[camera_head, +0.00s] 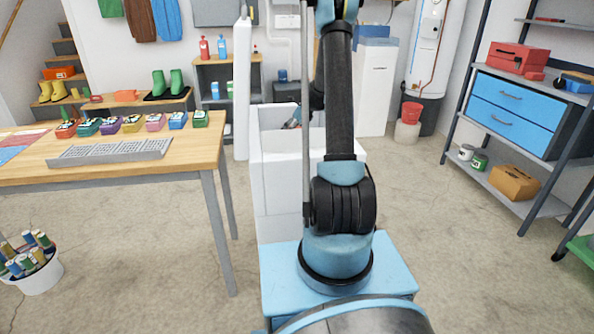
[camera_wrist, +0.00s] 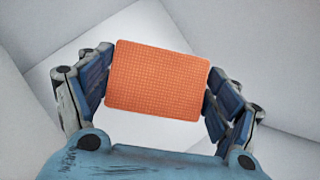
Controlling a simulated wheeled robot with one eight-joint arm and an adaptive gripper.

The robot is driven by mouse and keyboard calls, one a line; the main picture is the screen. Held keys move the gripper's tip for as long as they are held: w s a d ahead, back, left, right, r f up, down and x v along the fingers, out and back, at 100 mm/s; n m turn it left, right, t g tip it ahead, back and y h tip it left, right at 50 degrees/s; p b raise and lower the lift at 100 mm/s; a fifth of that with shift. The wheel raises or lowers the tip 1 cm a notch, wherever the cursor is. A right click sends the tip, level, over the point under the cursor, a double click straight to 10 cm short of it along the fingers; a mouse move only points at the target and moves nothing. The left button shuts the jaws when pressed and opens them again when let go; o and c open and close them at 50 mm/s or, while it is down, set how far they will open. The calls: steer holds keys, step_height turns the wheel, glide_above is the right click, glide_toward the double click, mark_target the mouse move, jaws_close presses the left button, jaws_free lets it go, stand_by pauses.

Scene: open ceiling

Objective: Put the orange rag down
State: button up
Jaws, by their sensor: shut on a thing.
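The orange rag (camera_wrist: 157,72) is a flat rectangle with a woven texture, seen in the wrist view. My gripper (camera_wrist: 158,88) is shut on it, with blue-padded fingers at its left and right edges. Smooth white walls and a pale floor surround the rag in the wrist view. In the head view, my arm reaches over a tall white basin (camera_head: 257,150) straight ahead. My arm mostly hides the gripper there, and I cannot make out the rag. I cannot tell how far the rag is from the basin's bottom.
A wooden table (camera_head: 30,173) on the left holds a grey grid tray (camera_head: 110,151) and a row of coloured items. A white bucket of spools (camera_head: 42,277) stands on the floor. A metal shelf with a blue drawer unit (camera_head: 515,105) is at the right. Floor between is clear.

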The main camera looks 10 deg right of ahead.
steer(key=shift+f, duration=4.9)
steer(key=shift+f, duration=0.55)
steer(key=o, duration=1.1)
steer(key=shift+c, duration=0.2)
steer(key=shift+s, duration=0.1)
steer(key=shift+r, duration=0.2)
steer(key=v, duration=0.8)
steer(key=shift+w, duration=0.2)
steer(key=shift+a+r, duration=0.15)
steer(key=shift+r, duration=0.05)
